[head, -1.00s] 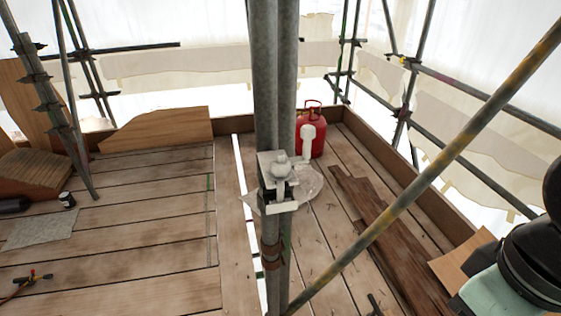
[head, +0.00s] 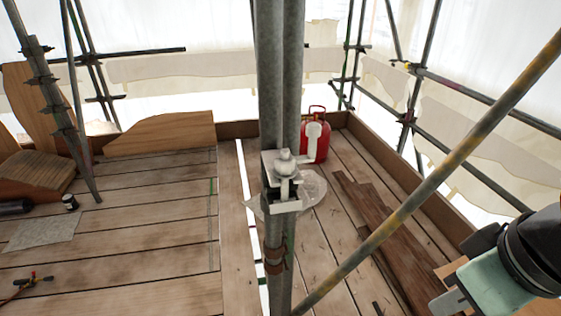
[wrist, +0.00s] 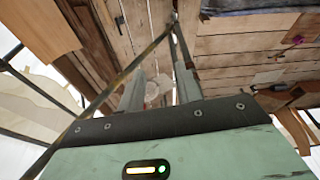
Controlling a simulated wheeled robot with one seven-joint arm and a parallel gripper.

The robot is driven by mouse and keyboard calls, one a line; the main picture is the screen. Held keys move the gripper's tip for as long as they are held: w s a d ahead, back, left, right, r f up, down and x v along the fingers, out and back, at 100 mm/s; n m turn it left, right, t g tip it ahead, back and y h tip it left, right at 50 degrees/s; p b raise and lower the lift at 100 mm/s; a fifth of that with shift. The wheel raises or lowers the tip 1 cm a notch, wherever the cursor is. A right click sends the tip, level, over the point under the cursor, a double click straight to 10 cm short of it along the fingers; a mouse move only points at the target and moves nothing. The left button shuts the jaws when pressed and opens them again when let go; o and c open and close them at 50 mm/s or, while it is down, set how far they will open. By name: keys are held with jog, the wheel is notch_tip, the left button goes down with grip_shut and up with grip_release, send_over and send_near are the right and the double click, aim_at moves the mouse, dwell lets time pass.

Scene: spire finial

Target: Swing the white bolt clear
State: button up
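A white coupler (head: 284,205) is clamped on the upright grey poles (head: 278,60) in the middle of the head view. A white bolt piece with a rounded head (head: 286,160) sits at its front. A pale shape between the fingers in the wrist view is unclear.
A diagonal pole (head: 430,170) crosses between my gripper and the coupler. A red canister (head: 318,146) stands behind the coupler. A clear round sheet (head: 310,187) and dark boards (head: 375,220) lie on the plank floor.

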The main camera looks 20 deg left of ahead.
jog(key=w+a+f+t+y+b, duration=0.2)
jog(key=w+a+t+y+b, duration=0.15)
jog(key=w+b, duration=0.2)
jog(key=n+t+y+b, duration=0.2)
jog(key=n+y+b, duration=0.3)
jog(key=y+b, duration=0.45)
send_near(288, 155)
jog(key=s+d+f+y+p, duration=0.1)
jog(key=d+y+p, duration=0.1)
jog(key=d, duration=0.3)
jog(key=p+x, duration=1.1)
jog(key=x, duration=0.6)
jog(key=shift+s+a+f, duration=0.15)
jog(key=shift+a+f, duration=0.2)
grip_shut()
